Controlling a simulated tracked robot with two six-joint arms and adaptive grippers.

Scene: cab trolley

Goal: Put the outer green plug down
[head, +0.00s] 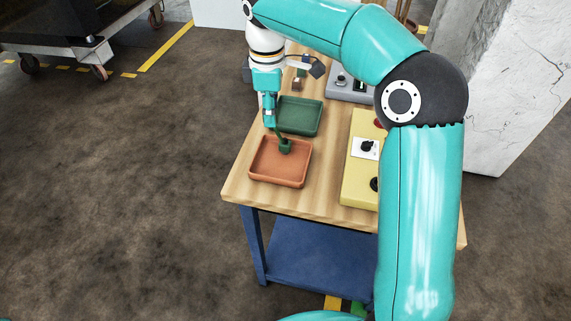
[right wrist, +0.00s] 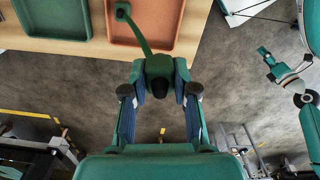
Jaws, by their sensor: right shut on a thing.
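My right gripper (head: 269,120) points down above the wooden table. In the right wrist view its two fingers (right wrist: 160,84) are shut on a dark green plug (right wrist: 159,68), with one finger on each side. A green cable (right wrist: 138,34) runs from this plug to a second green plug (right wrist: 122,11). In the head view that other plug (head: 286,146) is over the orange tray (head: 264,177), near its far side. The held plug is largely hidden by the fingers in the head view. A teal and white arm end, apparently my left gripper (right wrist: 275,70), shows small at the right of the wrist view; its jaws are unclear.
A green tray (head: 300,116) lies behind the orange one. A yellow box (head: 358,178) with black knobs stands to the right, and a grey box (head: 346,88) is farther back. Bare wood (head: 300,197) shows at the table's front. A concrete block (head: 510,90) is beyond on the right.

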